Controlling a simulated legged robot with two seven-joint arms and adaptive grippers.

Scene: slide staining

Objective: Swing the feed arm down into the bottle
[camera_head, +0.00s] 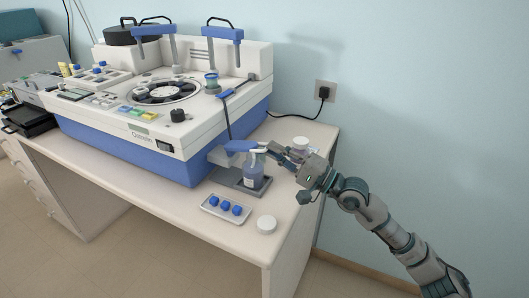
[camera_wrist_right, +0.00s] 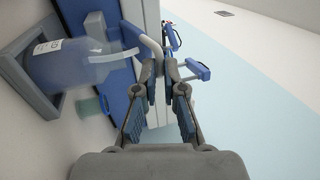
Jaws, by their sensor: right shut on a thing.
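The bottle (camera_head: 253,175) is translucent with bluish liquid and stands upright in a grey holder (camera_head: 236,182) beside the stainer. The feed arm (camera_head: 240,146) is a blue piece with a pale end, at the height of the bottle's top. I cannot tell whether its end is inside the neck. My right gripper (camera_head: 272,150) is at the feed arm's pale end, just right of the bottle top. In the wrist view the right gripper's fingertips (camera_wrist_right: 160,70) are closed on the pale curved tube of the feed arm (camera_wrist_right: 151,46), and the bottle (camera_wrist_right: 62,63) lies left of them. My left gripper is out of view.
The white and blue stainer (camera_head: 150,135) fills the table's left and back. The wall is close on the right.

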